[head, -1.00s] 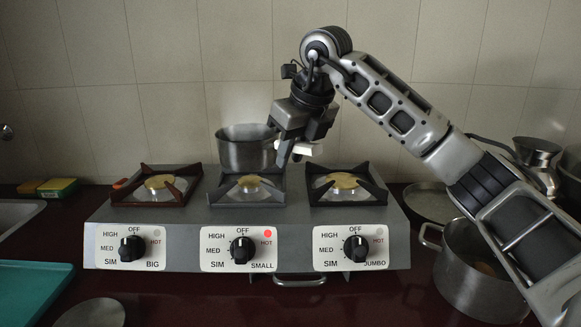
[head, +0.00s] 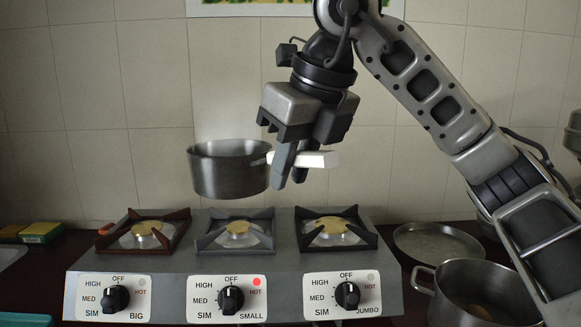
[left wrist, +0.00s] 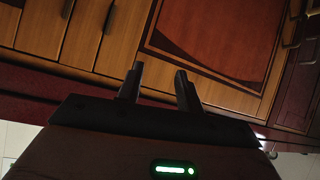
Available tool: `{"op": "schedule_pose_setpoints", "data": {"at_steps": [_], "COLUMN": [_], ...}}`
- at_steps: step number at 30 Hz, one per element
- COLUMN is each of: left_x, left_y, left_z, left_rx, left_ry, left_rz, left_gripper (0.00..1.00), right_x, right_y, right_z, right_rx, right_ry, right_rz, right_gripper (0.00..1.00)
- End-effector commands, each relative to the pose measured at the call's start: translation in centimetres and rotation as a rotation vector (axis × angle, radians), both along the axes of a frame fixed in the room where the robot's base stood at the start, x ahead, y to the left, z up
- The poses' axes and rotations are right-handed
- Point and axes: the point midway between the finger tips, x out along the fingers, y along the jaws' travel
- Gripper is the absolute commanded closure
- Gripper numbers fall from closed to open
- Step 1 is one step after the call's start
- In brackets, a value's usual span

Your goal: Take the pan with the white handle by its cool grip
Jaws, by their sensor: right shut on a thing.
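The metal pan (head: 228,174) hangs level in the air above the stove, over the middle burner (head: 236,230). Its white handle (head: 318,160) points right. My right gripper (head: 290,178) is shut on this white handle from above, with the fingers hiding part of it near the pan. The wall shows between the pan's base and the burners. My left gripper (left wrist: 157,82) shows only in the left wrist view, its fingers apart and empty, in front of wooden cabinet doors (left wrist: 125,40).
The stove (head: 235,275) has three burners and a red light by the middle knob. A large two-handled pot (head: 450,300) stands at the right, near a flat round pan (head: 437,243). Sponges (head: 40,232) lie at the left. The tiled wall is behind.

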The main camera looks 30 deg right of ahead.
Motion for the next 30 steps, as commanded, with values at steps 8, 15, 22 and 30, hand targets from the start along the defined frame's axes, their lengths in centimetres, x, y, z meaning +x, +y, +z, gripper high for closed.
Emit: {"op": "schedule_pose_setpoints", "data": {"at_steps": [8, 15, 22, 30], "left_x": [0.1, 0.1, 0.1, 0.1], "left_y": [0.0, 0.0, 0.0, 0.0], "left_z": [1.8, 3.0, 4.1, 4.1], "left_rx": [0.001, 0.001, 0.001, 0.001], "left_ry": [-0.001, -0.001, -0.001, -0.001], "left_rz": [0.000, 0.000, 0.000, 0.000], "left_gripper": [0.64, 0.64, 0.64, 0.64], "right_x": [0.1, 0.1, 0.1, 0.1], "right_y": [0.0, 0.0, 0.0, 0.0], "right_z": [2.1, 3.4, 4.5, 4.5], "right_rx": [0.004, 0.004, 0.004, 0.004], "right_ry": [-0.009, -0.009, -0.009, -0.009], "right_rz": [-0.001, -0.001, -0.001, -0.001], "right_gripper": [1.00, 1.00, 1.00, 1.00]}}
